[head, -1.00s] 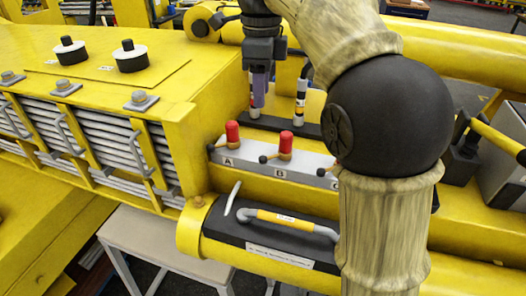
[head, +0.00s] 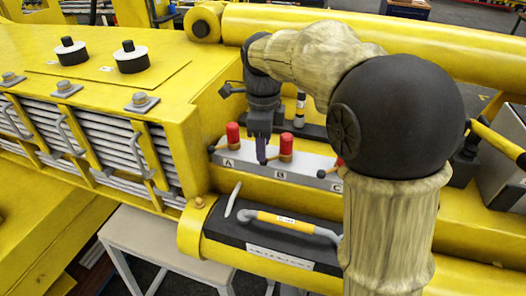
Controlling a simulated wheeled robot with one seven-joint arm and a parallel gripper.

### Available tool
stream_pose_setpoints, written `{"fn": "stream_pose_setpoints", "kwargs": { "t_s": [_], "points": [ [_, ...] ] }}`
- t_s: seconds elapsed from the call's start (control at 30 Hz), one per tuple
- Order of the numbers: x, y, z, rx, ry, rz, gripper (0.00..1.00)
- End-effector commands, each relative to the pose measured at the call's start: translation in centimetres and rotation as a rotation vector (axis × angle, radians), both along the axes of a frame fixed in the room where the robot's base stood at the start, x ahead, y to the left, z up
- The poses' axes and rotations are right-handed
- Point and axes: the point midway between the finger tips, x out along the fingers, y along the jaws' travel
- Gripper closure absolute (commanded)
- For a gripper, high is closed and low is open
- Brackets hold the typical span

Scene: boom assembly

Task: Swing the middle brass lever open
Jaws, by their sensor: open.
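A grey block (head: 308,180) carries a row of red-capped valves marked A, B and C. The middle valve B has a red cap (head: 286,144) on a brass body (head: 286,157); its lever is hidden behind my gripper's fingers. My gripper (head: 262,160) points down just left of valve B, its fingertips at lever height. It is open; whether it touches the lever cannot be told.
In front lies a black panel (head: 235,230) with a yellow-grey handle (head: 285,220) and an upright grey lever (head: 232,199). A yellow housing (head: 185,150) bounds the left side.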

Motion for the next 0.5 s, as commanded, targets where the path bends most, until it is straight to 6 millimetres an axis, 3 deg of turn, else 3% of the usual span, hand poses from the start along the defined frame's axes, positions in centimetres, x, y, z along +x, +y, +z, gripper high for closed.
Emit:
{"fn": "stream_pose_setpoints", "kwargs": {
  "t_s": [0.2, 0.5],
  "points": [
    [0.0, 0.0, -2.9, -0.001, 0.002, 0.0, 0.59],
    [0.0, 0.0, -3.6, 0.001, -0.001, 0.0, 0.59]
  ]
}}
